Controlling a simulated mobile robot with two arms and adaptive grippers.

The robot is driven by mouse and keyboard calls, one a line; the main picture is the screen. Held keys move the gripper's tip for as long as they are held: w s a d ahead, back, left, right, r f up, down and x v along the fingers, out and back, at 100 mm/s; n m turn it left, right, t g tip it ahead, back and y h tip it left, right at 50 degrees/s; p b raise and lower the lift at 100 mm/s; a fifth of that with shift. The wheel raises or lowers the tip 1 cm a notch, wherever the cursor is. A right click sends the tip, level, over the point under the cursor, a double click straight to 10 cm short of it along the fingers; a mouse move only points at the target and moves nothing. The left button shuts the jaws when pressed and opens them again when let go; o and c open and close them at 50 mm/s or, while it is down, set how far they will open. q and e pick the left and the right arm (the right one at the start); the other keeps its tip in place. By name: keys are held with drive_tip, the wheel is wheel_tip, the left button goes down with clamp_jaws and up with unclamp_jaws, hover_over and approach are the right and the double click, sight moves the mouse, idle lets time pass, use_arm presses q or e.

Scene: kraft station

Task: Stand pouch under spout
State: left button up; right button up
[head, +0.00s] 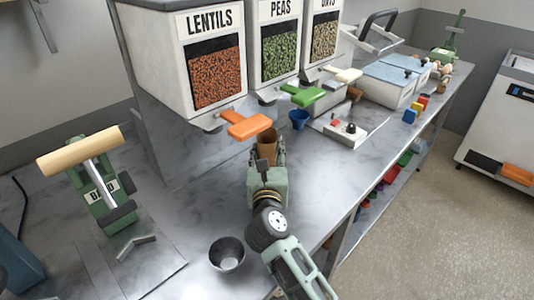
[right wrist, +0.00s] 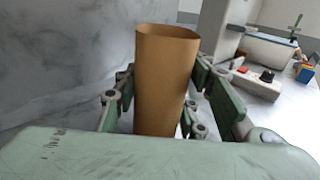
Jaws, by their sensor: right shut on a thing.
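My right gripper (head: 267,163) is shut on a brown kraft pouch (head: 267,143), one finger on each side of it. In the right wrist view the pouch (right wrist: 165,80) stands upright with its open top showing; its base is hidden behind my gripper. The pouch is by the right end of the orange lever (head: 248,125) under the lentils bin (head: 214,75). I cannot tell if it touches the counter or is directly below the spout. My left gripper is not in view.
The peas bin (head: 279,45) has a green lever (head: 303,96). A blue cup (head: 299,118) stands behind the pouch. A metal cup (head: 227,253) is near the front edge. A green press (head: 100,190) with a wooden handle stands left. The counter (head: 195,200) between them is clear.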

drive_tip(key=o, duration=1.1)
drive_tip(key=shift+f, duration=0.15)
drive_tip(key=shift+r, duration=0.2)
drive_tip(key=s, duration=0.7)
drive_tip(key=shift+s, duration=0.25)
